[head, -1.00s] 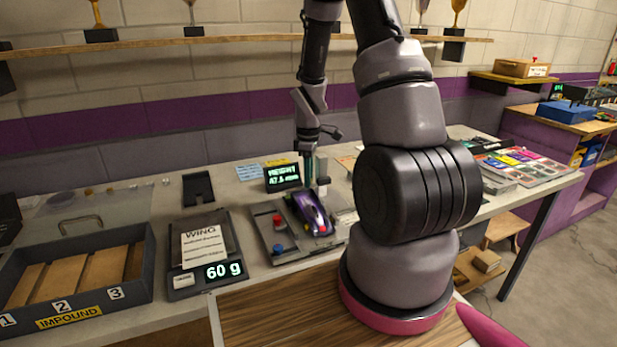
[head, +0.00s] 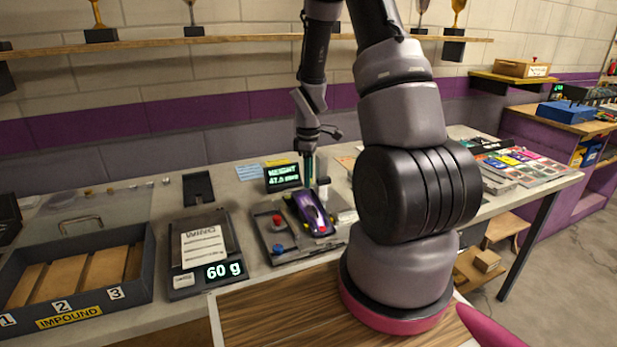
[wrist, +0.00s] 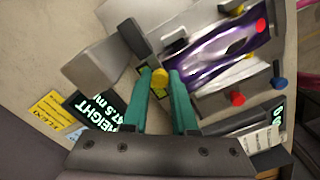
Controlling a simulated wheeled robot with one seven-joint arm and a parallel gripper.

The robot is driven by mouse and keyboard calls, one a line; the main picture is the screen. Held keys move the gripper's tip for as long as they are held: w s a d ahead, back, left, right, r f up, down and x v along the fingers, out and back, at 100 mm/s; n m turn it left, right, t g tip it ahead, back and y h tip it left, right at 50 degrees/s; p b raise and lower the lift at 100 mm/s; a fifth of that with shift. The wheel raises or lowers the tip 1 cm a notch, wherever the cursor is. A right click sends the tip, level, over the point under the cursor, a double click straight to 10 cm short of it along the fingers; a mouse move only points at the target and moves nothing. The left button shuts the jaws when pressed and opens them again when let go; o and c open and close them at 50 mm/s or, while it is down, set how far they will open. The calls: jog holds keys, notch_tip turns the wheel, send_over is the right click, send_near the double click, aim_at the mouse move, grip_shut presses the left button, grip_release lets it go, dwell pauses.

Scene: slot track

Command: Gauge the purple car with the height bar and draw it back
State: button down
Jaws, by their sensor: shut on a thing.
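The purple car (head: 308,213) lies on a dark grey gauge plate on the bench. It also shows in the wrist view (wrist: 215,62), with a yellow mark and a red dot on it. My gripper (wrist: 161,76) has green fingers closed on a yellow knob (wrist: 160,79) beside the car, by the dark post and grey block (wrist: 95,65) of the height gauge. Whether the bar touches the car is hidden. The height display (head: 283,176) reads about 47.5 mm. In the head view my gripper (head: 309,182) is at the car's far end.
A red button (head: 277,221) and a blue button (head: 279,249) sit on the plate's left. Further left are a scale (head: 182,281) reading 60 g with a WING card, and an impound tray (head: 145,281) with numbered slots.

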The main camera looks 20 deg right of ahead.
jog(key=shift+w+r, duration=0.1)
jog(key=shift+r, duration=2.45)
jog(key=c, duration=0.7)
grip_release()
notch_tip(320, 180, up, 11)
jog(key=shift+f, duration=0.1)
